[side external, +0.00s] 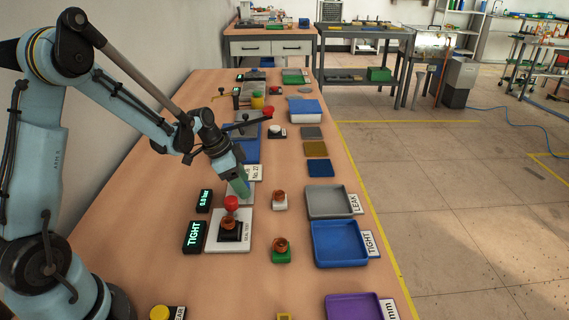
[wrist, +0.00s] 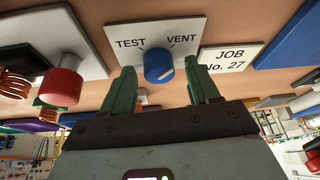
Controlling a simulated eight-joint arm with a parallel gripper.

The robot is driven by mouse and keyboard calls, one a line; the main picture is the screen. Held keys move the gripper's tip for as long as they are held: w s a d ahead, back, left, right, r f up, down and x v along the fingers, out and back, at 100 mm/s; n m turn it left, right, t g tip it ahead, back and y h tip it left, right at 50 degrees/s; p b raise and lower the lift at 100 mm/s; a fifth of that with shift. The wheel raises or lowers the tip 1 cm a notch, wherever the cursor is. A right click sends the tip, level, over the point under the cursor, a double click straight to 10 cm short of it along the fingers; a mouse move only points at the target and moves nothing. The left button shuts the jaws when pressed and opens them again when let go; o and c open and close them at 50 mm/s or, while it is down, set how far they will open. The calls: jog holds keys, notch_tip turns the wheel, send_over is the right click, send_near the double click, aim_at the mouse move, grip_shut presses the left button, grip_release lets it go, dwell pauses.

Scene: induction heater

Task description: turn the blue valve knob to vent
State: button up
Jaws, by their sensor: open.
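The blue valve knob (wrist: 158,66) sits on a white plate (wrist: 178,28) printed TEST on the left and VENT on the right, in the wrist view. My gripper (wrist: 160,70) is open, with one green finger to each side of the knob; the right fingertip looks close to it, but contact cannot be told. Where the knob points cannot be made out clearly. In the side view my gripper (side external: 240,188) reaches down over the plate and hides the knob.
A seal-test stand (side external: 229,243) with a red knob (side external: 232,203) stands just nearer the camera. Displays read 0.8 bar (side external: 204,200) and TIGHT (side external: 194,236). A JOB No. 27 card (wrist: 229,58) lies beside the valve plate. Grey (side external: 328,214) and blue (side external: 340,264) trays stand at right.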

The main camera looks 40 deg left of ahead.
jog(key=shift+r, duration=0.1)
jog(key=v, duration=1.2)
jog(key=shift+d, duration=0.1)
jog(key=s+d+r+n+t+y, duration=0.1)
jog(key=s+d+n+t+y, duration=0.1)
jog(key=s+d+n, duration=0.5)
jog(key=s+d+t, duration=0.1)
jog(key=s+d, duration=0.2)
jog(key=d, duration=0.2)
jog(key=shift+d+r+y, duration=0.3)
jog(key=shift+d, duration=0.05)
jog(key=shift+w+n, duration=0.15)
jog(key=shift+n, duration=0.15)
